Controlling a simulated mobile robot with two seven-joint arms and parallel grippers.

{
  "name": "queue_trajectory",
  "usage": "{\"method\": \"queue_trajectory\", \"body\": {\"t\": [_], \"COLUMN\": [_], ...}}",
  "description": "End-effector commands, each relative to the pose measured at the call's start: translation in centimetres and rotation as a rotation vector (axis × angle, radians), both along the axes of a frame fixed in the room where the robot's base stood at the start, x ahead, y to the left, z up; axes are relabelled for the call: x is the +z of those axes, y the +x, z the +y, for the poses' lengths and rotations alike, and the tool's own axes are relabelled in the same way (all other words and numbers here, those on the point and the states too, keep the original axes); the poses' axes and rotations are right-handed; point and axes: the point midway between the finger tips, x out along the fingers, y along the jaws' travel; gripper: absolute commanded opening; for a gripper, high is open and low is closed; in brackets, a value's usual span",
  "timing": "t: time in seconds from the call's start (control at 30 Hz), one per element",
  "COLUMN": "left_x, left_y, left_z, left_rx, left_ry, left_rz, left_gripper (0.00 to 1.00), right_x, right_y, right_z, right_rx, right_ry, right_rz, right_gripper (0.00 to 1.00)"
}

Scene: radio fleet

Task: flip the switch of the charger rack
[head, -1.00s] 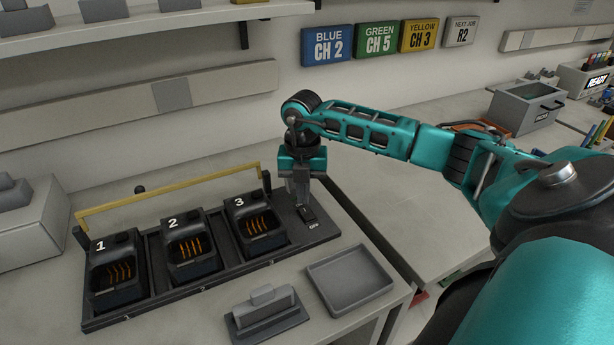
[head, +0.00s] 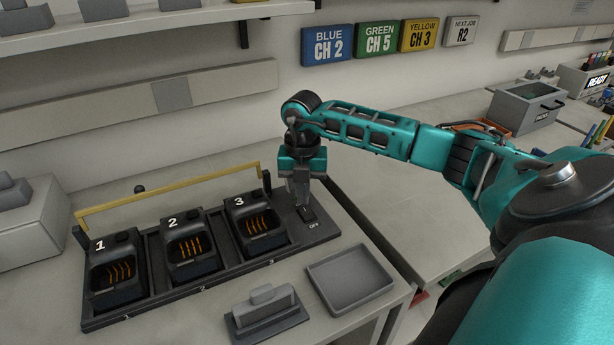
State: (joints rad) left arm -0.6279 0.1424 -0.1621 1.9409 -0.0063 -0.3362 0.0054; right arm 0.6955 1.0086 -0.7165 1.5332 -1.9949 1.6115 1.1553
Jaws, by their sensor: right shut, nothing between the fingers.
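The charger rack (head: 222,277) is a dark base on the table with three charging bays, marked 1 (head: 115,275), 2 (head: 190,247) and 3 (head: 255,228). Orange contacts show in the bays, and no radio is in them. A yellow bar (head: 170,188) runs along its back. The rack's switch (head: 307,213) is a small dark rocker at the right end, with a light label below it that seems to read OFF. My right gripper (head: 302,204) points down with shut, empty fingers right at the switch; I cannot tell whether they touch it. My left gripper is out of view.
A grey tray (head: 350,280) and a small grey block on a dark stand (head: 263,311) sit in front of the rack. A pale box (head: 30,225) stands at the left. A gap separates this table from the one at right.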

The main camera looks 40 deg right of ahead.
Motion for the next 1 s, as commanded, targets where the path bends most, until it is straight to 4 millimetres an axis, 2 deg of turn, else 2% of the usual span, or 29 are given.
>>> {"method": "queue_trajectory", "body": {"t": [1.0], "left_x": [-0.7], "left_y": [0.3], "left_z": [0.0], "left_rx": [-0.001], "left_ry": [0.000], "left_rz": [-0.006], "left_gripper": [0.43], "right_x": [-1.5], "right_y": [-0.1], "right_z": [0.0], "right_rx": [0.001], "right_ry": [0.000], "right_rz": [0.004], "right_gripper": [0.00]}}
